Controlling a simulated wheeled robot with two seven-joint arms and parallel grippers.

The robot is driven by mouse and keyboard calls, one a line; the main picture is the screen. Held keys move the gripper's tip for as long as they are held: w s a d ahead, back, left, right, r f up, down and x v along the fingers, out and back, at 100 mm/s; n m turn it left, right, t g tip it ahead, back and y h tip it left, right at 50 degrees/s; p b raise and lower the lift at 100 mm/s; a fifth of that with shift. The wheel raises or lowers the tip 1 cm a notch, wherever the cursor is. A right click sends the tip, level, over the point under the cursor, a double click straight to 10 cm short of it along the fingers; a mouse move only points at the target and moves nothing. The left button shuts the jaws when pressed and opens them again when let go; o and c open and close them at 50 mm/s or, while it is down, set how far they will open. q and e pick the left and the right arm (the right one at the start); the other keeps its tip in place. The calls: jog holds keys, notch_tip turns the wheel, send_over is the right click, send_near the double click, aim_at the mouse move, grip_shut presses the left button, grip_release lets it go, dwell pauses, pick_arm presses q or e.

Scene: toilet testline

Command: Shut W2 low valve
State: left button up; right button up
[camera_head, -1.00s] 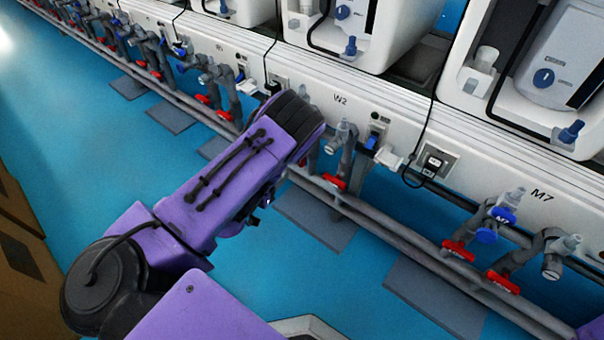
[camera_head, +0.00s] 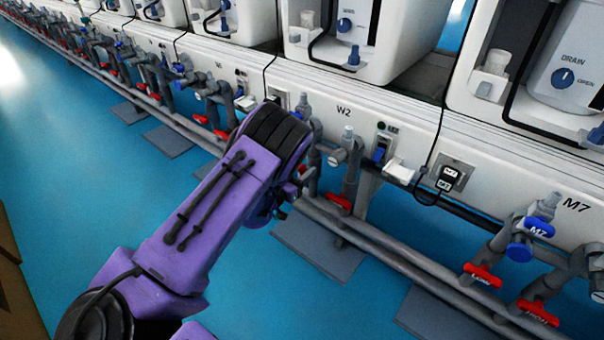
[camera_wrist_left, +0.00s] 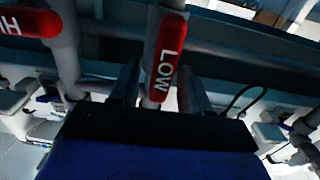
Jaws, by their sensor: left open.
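In the left wrist view a red handle marked LOW (camera_wrist_left: 168,52) hangs on its grey pipe. My left gripper (camera_wrist_left: 160,88) is open, with one dark finger on each side of the lower end of this handle; I cannot tell whether either touches it. In the head view my purple left wrist covers most of the gripper and part of the W2 pipes. The W2 label (camera_head: 344,111) is on the white panel just right of my wrist. A red handle (camera_head: 339,202) shows below it, its lettering unreadable. My right gripper is not in view.
A second red handle (camera_wrist_left: 28,22), lettered HI, is at the upper left of the left wrist view. A black plug (camera_head: 445,181) with a cable is right of W2. The M7 valve (camera_head: 527,238) is farther right.

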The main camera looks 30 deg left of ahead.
pick_arm(q)
grip_shut()
